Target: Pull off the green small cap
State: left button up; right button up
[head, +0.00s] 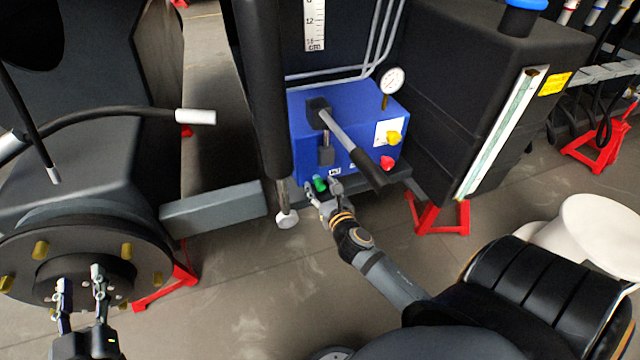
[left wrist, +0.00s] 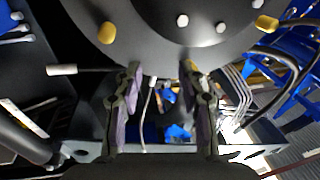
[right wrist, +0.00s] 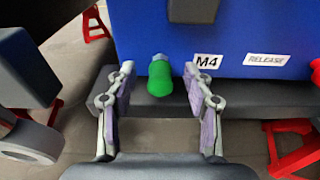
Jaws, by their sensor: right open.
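The green small cap (head: 320,184) sits on a fitting low on the front of the blue box (head: 350,140). In the right wrist view the green cap (right wrist: 160,77) hangs on a metal stub left of the M4 label (right wrist: 207,62). My right gripper (head: 323,190) is open at the cap; in its wrist view the fingers (right wrist: 166,85) stand on both sides of the cap, with gaps visible. My left gripper (head: 80,275) is open and empty in front of the hub disc (head: 130,245); its spread fingers also show in the left wrist view (left wrist: 160,75).
A yellow cap (head: 394,138) and a red cap (head: 387,163) are on the blue box. A lever with a black grip (head: 368,165) slopes down in front of it. A dark rail (right wrist: 240,105) runs below the box. Red stands (head: 440,213) stand on the floor.

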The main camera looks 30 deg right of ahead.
jog(key=shift+w+d+f, duration=0.1)
jog(key=shift+w+d, duration=0.1)
jog(key=shift+w, duration=0.5)
grip_shut()
jog(key=c, duration=0.8)
grip_release()
grip_shut()
jog(key=shift+f+v, duration=0.15)
jog(key=shift+v, duration=0.8)
jog(key=shift+f+v, duration=0.15)
jog(key=shift+v, duration=0.85)
